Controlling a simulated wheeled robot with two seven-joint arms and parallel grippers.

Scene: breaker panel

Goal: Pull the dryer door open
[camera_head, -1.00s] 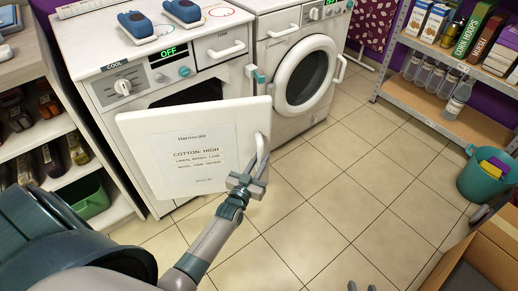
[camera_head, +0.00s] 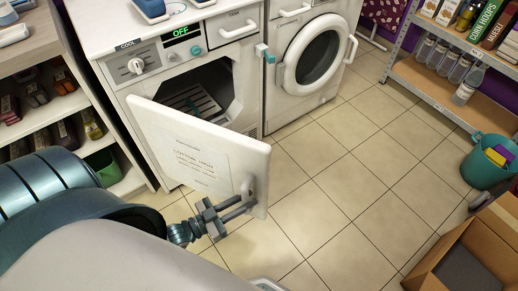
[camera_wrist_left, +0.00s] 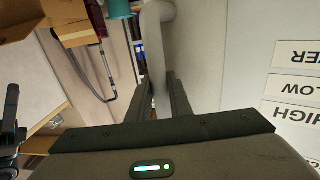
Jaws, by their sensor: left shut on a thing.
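The dryer door (camera_head: 178,145) is a white slab with a paper label, hinged at its left and swung well out from the dryer (camera_head: 165,55). The dark drum opening (camera_head: 195,95) shows behind it. The door's handle (camera_head: 249,187) is near its free right edge. My left gripper (camera_head: 238,208) is shut on the handle. The left wrist view shows the pale handle (camera_wrist_left: 155,45) between the two dark fingers (camera_wrist_left: 160,98), with the labelled door face (camera_wrist_left: 245,60) to the right. My right gripper is not seen in the head view.
A washer (camera_head: 310,60) with a round door stands right of the dryer. A shelf (camera_head: 455,95), a teal bucket (camera_head: 482,170) and an open cardboard box (camera_head: 440,255) are at the right. A shelf unit (camera_head: 75,105) is at the left. The tiled floor (camera_head: 340,190) between is clear.

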